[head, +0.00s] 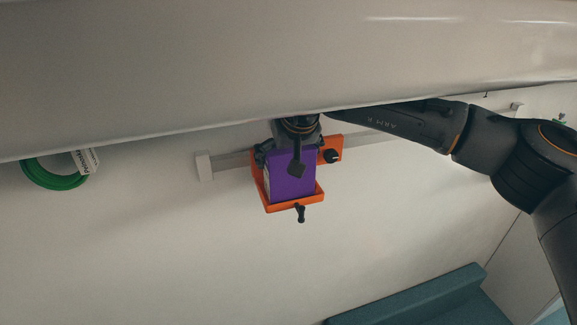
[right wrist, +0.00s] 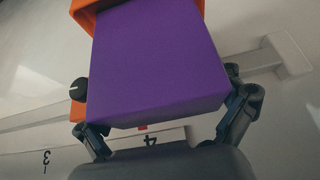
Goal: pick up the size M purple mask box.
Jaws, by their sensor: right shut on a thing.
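The purple mask box (head: 291,177) sits in an orange holder (head: 295,205) on the wall rail in the head view. My right gripper (head: 284,160) reaches down over it from above, fingers on its sides. In the right wrist view the purple box (right wrist: 158,62) fills the middle, between the two fingers of my right gripper (right wrist: 165,120), which is shut on it. Part of the orange holder (right wrist: 85,12) shows beyond the box. No size mark can be read on the visible faces. My left gripper is not in view.
A pale rail (head: 232,161) runs along the wall behind the holder. Black knobs (head: 331,156) sit on the holder. A green coil (head: 54,178) with a label hangs at left. A large pale surface (head: 250,60) overhangs the top. A teal bench (head: 420,300) stands at lower right.

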